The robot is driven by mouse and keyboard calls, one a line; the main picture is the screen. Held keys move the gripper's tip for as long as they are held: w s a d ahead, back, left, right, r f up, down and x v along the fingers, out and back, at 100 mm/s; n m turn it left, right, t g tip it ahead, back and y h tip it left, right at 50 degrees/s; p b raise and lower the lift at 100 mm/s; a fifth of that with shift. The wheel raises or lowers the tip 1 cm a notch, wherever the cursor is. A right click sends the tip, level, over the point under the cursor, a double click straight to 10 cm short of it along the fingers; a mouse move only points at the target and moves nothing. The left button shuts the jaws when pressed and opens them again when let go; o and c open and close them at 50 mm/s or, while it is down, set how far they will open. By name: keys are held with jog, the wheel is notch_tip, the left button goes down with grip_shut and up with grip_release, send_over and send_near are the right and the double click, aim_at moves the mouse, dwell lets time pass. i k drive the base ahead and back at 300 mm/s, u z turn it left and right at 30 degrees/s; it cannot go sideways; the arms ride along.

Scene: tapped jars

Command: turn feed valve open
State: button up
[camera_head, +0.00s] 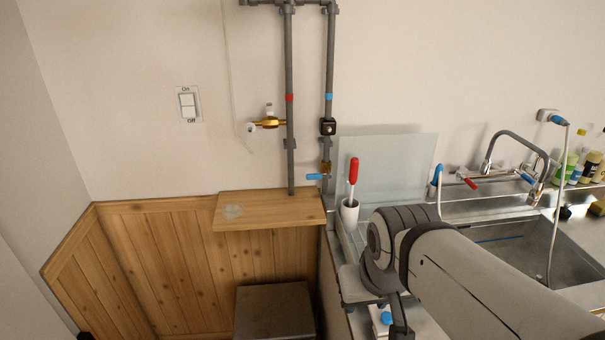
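A brass valve with a blue lever (318,176) sits low on the right grey pipe, which carries a blue band. The lever points left, about level, across the pipe. A brass tap (268,123) with a pale knob branches left from the other grey pipe, which carries a red band. I cannot tell from labels which one is the feed valve. My arm comes in from the lower right and bends down over the counter. My gripper (400,322) shows only as dark parts at the bottom edge, below and right of both valves, touching neither. Its fingers cannot be made out.
A wooden shelf (268,210) juts out below the pipes. A white cup (349,212) holding a red-handled tool (353,171) stands right of the blue lever, before a glass panel (393,160). A sink (520,250) lies right. The wall left of the pipes is mostly clear.

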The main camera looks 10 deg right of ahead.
aim_at(316, 176)
jog(key=z, duration=0.05)
jog(key=k, duration=1.45)
jog(key=u, duration=0.85)
jog(key=i, duration=1.85)
jog(key=z, duration=1.35)
